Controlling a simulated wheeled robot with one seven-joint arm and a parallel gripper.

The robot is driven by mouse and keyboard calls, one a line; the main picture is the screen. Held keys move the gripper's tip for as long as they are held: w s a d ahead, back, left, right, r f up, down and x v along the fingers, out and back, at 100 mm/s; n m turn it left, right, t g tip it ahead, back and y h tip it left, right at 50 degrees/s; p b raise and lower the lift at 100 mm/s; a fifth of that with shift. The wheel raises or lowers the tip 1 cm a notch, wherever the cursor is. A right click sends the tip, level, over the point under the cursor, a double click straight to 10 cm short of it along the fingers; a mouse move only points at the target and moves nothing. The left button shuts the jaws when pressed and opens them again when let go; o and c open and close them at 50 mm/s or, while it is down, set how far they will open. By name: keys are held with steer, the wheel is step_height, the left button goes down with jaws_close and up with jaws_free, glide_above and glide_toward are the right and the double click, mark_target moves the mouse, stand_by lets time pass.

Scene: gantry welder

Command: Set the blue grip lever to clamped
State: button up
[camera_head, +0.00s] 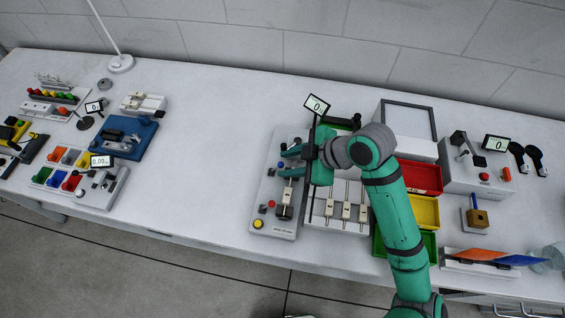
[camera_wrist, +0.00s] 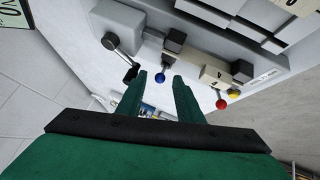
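The welder panel (camera_head: 266,205) is a light grey plate left of my arm. A small blue ball knob, the blue grip lever (camera_wrist: 160,77), shows in the wrist view just beyond and between my fingertips; it is a small blue spot (camera_head: 281,165) in the head view. My gripper (camera_wrist: 161,82) is open, its two teal fingers apart with the knob in line with the gap. I cannot tell whether they touch it. In the head view my gripper (camera_head: 283,163) reaches over the panel from the right. The lever's stem is mostly hidden.
A black-handled lever (camera_wrist: 121,57) sits left of the knob in the wrist view. A red knob (camera_wrist: 221,104) and a yellow knob (camera_wrist: 236,93) lie to its right. A small display (camera_head: 317,104) stands behind my gripper. The table left of the panel (camera_head: 205,150) is clear.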

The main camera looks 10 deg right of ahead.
steer(key=v, duration=0.7)
steer(key=shift+d+r, duration=0.1)
steer(key=shift+d, duration=0.1)
